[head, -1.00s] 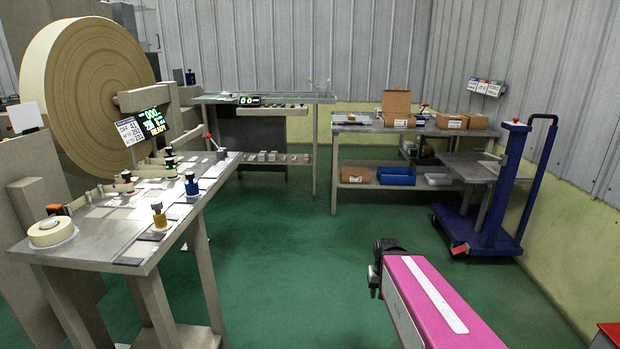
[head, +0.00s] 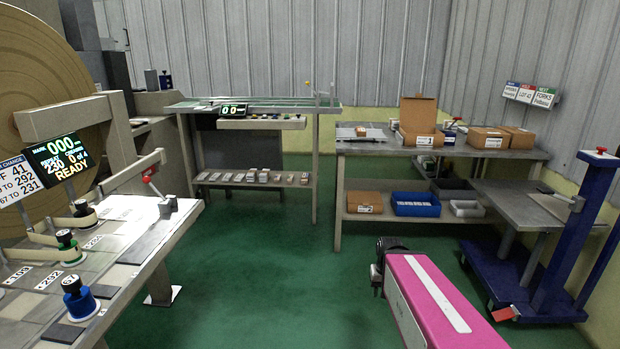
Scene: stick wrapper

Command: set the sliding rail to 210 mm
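I cannot make out for sure which part is the sliding rail. The back bench (head: 255,104) has a green top and a long bar along its front with a small lit display (head: 232,110); the display's digits are only partly readable, as zeros. The machine's screen (head: 60,158) at the left reads MARK 000 mm, REPEAT 230 and READY. My gripper (head: 384,262) seems to be the dark end of my pink arm at lower middle, over open floor and apart from all benches.
The steel machine table (head: 125,240) with colored knobs, including a blue one (head: 79,299), stands close on the left. A bench (head: 440,150) with cardboard boxes is at the back right. A blue trolley (head: 575,240) stands at right. Green floor (head: 270,270) is clear between.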

